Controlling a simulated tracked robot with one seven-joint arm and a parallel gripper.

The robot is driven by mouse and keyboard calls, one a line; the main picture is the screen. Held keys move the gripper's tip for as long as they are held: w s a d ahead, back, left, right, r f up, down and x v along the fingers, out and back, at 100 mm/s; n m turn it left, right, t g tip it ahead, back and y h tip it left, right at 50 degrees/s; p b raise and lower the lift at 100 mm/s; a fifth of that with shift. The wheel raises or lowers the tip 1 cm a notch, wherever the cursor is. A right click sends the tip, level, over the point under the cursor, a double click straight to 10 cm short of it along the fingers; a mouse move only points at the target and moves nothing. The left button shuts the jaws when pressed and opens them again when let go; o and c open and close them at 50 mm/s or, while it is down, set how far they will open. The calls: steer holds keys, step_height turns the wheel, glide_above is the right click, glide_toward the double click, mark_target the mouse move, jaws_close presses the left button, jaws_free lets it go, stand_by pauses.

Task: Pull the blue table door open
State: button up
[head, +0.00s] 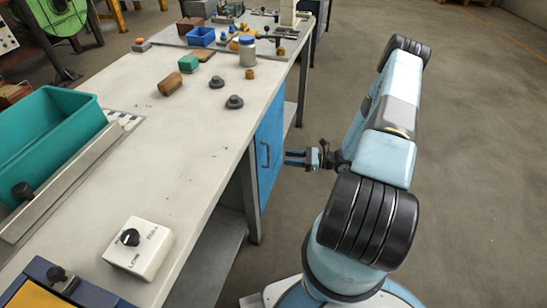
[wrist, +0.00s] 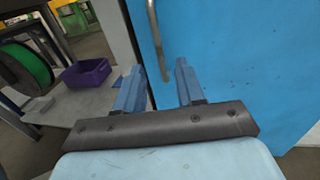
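The blue table door (head: 268,150) is on the side of the long workbench and looks closed. It has a dark vertical bar handle (head: 264,155). My gripper (head: 287,159) is in front of the door at handle height, with its fingers pointing at the door. In the wrist view, the blue door (wrist: 240,60) fills the right side and the metal handle (wrist: 156,40) hangs down ahead of the fingers. The fingers (wrist: 158,80) are apart, with the handle's lower end between their tips or just beyond them. I cannot tell whether they touch it.
The workbench top (head: 215,120) carries a teal bin (head: 45,140), a white knob box (head: 138,248), a jar (head: 248,52) and several small parts. A purple bin (wrist: 86,73) sits on a shelf left of the door. The floor (head: 460,150) right of my arm is clear.

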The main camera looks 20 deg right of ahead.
steer(key=x, duration=0.7)
steer(key=shift+c, duration=0.5)
steer(key=shift+w, duration=0.1)
jaws_close()
steer(key=shift+a, duration=0.1)
